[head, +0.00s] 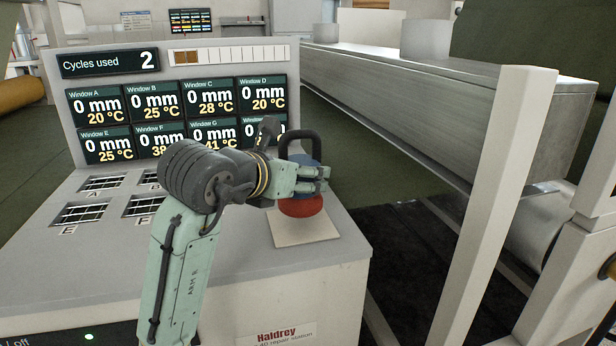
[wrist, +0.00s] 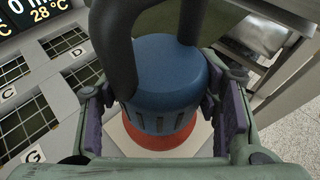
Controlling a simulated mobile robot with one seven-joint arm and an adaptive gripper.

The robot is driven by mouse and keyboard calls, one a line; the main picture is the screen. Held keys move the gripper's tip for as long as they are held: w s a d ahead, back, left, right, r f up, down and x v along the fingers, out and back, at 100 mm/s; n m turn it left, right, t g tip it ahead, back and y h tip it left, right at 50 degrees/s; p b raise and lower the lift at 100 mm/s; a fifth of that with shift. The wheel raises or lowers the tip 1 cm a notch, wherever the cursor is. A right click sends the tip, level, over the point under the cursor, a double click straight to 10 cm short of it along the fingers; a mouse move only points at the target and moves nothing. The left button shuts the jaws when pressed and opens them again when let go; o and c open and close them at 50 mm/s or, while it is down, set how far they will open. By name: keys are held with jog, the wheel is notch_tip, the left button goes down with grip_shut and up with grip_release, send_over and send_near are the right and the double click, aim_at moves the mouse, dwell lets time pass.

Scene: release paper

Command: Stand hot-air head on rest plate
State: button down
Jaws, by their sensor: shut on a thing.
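The hot-air head (head: 302,207) has a blue body, a red lower end and a dark looped handle on top. It is upright over the pale rest plate (head: 290,232) at the right end of the bench top. In the wrist view the head (wrist: 165,75) stands between both finger pads, with the rest plate (wrist: 118,137) showing around its red end. My gripper (head: 312,180) is shut on its body from the left. I cannot tell whether the red end touches the plate.
The grey bench (head: 150,262) carries lettered grilles (head: 84,212) at left and a display panel (head: 175,95) at the back. A pale upright post (head: 490,200) and a long metal beam (head: 440,100) stand to the right. The bench edge lies close to the plate's right side.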

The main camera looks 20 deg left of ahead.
jog(key=shift+f+p, duration=0.3)
jog(key=shift+f, duration=1.35)
jog(key=shift+f, duration=0.15)
jog(key=c, duration=0.5)
grip_release()
